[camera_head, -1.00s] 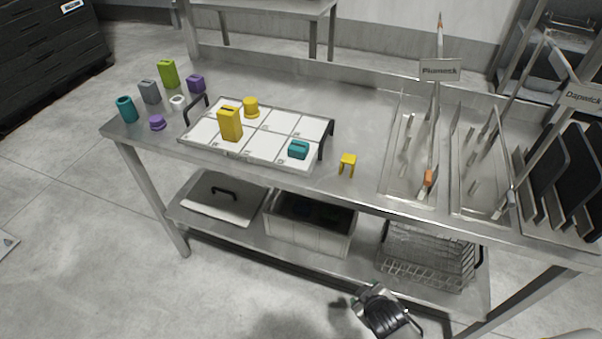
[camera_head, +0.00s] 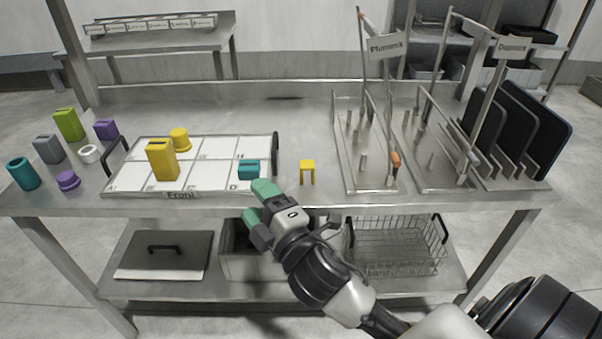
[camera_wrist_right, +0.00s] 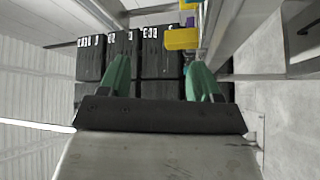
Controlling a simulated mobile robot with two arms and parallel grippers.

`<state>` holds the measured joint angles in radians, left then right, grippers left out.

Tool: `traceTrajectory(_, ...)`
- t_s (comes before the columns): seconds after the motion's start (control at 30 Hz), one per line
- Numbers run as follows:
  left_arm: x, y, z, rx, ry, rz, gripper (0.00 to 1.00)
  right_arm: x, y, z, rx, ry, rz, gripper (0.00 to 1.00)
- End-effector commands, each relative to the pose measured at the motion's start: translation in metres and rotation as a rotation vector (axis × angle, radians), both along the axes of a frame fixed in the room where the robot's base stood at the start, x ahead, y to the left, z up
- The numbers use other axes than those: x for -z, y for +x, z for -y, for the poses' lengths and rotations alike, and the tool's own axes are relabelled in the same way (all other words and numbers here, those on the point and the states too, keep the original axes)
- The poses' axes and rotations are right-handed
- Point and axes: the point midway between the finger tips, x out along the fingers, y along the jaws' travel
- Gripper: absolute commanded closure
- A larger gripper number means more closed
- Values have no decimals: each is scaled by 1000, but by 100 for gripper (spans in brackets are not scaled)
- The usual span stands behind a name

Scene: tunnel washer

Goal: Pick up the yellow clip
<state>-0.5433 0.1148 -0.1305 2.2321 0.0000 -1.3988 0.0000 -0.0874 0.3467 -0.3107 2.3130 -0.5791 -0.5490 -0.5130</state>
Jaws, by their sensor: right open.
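The yellow clip (camera_head: 307,167) stands on its legs on the steel table, just right of the tray, in the head view. My right gripper (camera_head: 260,203) is open and empty, with green fingertips, at the table's front edge. It is left of the clip and nearer to me, clearly apart from it. The fingers also show spread in the right wrist view (camera_wrist_right: 160,75). A yellow shape (camera_wrist_right: 182,39) shows there beyond the fingers; I cannot tell whether it is the clip. My left gripper is not in view.
The white-celled tray (camera_head: 220,147) holds a yellow block (camera_head: 162,160), a yellow cylinder (camera_head: 180,139) and a teal block (camera_head: 249,169). Loose coloured pieces lie left of it. Metal racks (camera_head: 365,182) stand right of the clip. The table behind the clip is clear.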

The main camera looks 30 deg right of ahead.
Motion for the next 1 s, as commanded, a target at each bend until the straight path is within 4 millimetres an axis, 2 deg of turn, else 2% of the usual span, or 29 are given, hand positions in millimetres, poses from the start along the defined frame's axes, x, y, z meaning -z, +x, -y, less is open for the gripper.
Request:
traceTrajectory(0.13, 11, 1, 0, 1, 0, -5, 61, -43, 5, -22, -81, -223, 240, 36)
traceTrajectory(0.27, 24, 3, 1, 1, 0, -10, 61, -83, -1, -52, -163, -503, 521, 36)
traceTrajectory(0.33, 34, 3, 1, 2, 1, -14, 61, -102, -10, -74, -217, -709, 721, 36)
traceTrajectory(0.4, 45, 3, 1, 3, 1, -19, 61, -112, -22, -98, -274, -955, 946, 36)
traceTrajectory(0.47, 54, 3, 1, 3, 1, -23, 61, -112, -32, -115, -325, -1175, 1140, 36)
traceTrajectory(0.53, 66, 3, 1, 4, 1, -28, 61, -102, -40, -128, -388, -1435, 1356, 36)
traceTrajectory(0.6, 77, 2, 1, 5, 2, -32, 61, -85, -42, -132, -465, -1696, 1556, 36)
traceTrajectory(0.67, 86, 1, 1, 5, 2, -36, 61, -68, -39, -127, -545, -1922, 1713, 36)
traceTrajectory(0.77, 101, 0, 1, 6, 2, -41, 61, -42, -23, -99, -733, -2288, 1928, 36)
traceTrajectory(0.8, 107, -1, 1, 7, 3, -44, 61, -35, -14, -81, 777, 2266, -1859, 36)
traceTrajectory(0.87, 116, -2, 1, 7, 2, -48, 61, -28, 1, -49, 816, 2104, -1648, 36)
traceTrajectory(0.9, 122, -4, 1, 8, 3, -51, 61, -28, 9, -26, 851, 2001, -1517, 36)
traceTrajectory(1.0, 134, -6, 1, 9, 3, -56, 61, -37, 25, 33, 951, 1787, -1237, 36)
